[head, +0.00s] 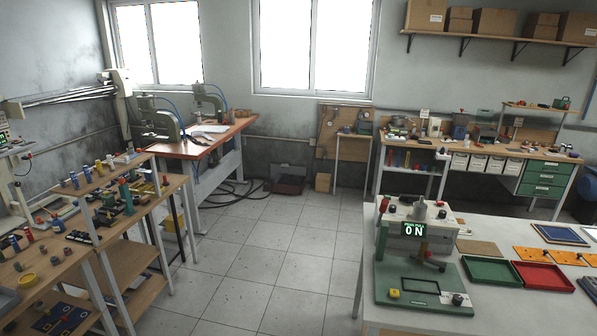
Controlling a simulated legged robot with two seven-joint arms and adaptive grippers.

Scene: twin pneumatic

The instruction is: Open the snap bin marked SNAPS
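A row of several small white bins (478,162) with label marks hangs under the back-right workbench (470,144). A green drawer unit (545,180) stands to the right of them, with pale labels on its fronts; its drawers look shut. The labels are too small to read, so I cannot tell which container is marked SNAPS. Neither of my grippers is in view. The bins are far across the room.
A white table (480,228) with a green-based press (420,285) and red and green trays stands near right. Wooden benches (150,172) with small parts line the left. Tiled floor (270,255) between them is clear; hoses (240,188) lie farther back.

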